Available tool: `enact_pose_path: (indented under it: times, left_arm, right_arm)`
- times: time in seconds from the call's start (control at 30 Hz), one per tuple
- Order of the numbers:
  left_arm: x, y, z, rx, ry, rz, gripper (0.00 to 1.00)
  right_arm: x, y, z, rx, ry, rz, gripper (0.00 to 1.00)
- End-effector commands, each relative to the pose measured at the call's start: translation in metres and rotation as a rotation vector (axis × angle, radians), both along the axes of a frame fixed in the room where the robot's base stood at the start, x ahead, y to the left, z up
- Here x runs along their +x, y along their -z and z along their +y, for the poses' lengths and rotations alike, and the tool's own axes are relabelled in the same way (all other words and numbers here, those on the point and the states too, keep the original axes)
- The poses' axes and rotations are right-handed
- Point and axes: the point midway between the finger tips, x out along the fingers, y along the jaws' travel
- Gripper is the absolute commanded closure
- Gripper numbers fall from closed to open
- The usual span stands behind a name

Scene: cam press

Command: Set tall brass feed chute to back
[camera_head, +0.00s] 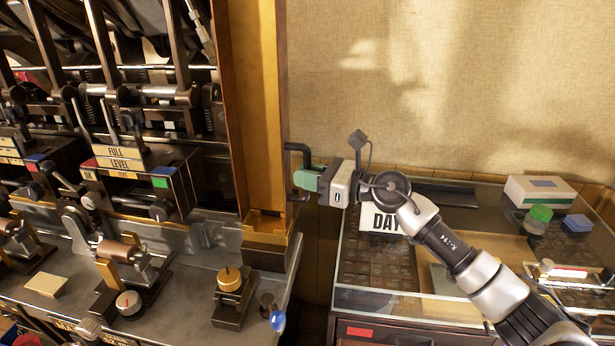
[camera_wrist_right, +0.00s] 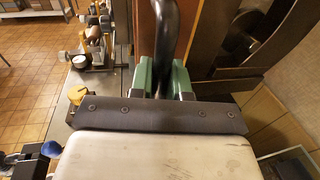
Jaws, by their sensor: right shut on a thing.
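The tall brass feed chute (camera_head: 258,120) stands upright at the right end of the press in the head view, with a dark handle (camera_head: 298,148) on its right side. My right gripper (camera_head: 301,180) has its green fingers at that handle. In the right wrist view, the green fingers of this gripper (camera_wrist_right: 161,80) are shut around the black handle (camera_wrist_right: 166,40), and the chute's brown side (camera_wrist_right: 210,30) is just beyond it. The fingers hide part of the handle. My left gripper is not in view.
The press bench (camera_head: 185,285) holds a brass-knobbed block (camera_head: 232,290) and a blue knob (camera_head: 277,320) near the chute's foot. A glass-topped case (camera_head: 385,298) stands right, with a "DAY" card (camera_head: 385,221), a green-lidded jar (camera_head: 538,218) and a box (camera_head: 538,190). A bare wall is behind.

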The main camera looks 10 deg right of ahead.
Motion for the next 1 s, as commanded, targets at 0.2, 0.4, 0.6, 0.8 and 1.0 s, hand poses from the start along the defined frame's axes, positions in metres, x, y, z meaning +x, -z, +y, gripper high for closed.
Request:
enact_pose_path:
  times: [0.2,0.4,0.6,0.8,1.0]
  left_arm:
    - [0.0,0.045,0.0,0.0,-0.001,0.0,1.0]
    - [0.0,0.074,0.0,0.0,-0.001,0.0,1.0]
    - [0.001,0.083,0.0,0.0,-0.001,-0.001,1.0]
    - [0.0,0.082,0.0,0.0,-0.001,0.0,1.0]
    - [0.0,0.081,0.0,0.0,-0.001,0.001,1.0]
  right_arm:
    - [0.036,0.008,-0.016,0.001,0.011,-0.007,1.0]
    - [0.07,0.004,-0.031,0.003,0.011,-0.007,1.0]
    - [0.084,0.0,-0.037,0.003,0.007,-0.004,1.0]
    - [0.085,-0.003,-0.038,0.002,0.008,-0.005,1.0]
    - [0.085,-0.003,-0.038,0.003,0.01,-0.006,0.71]
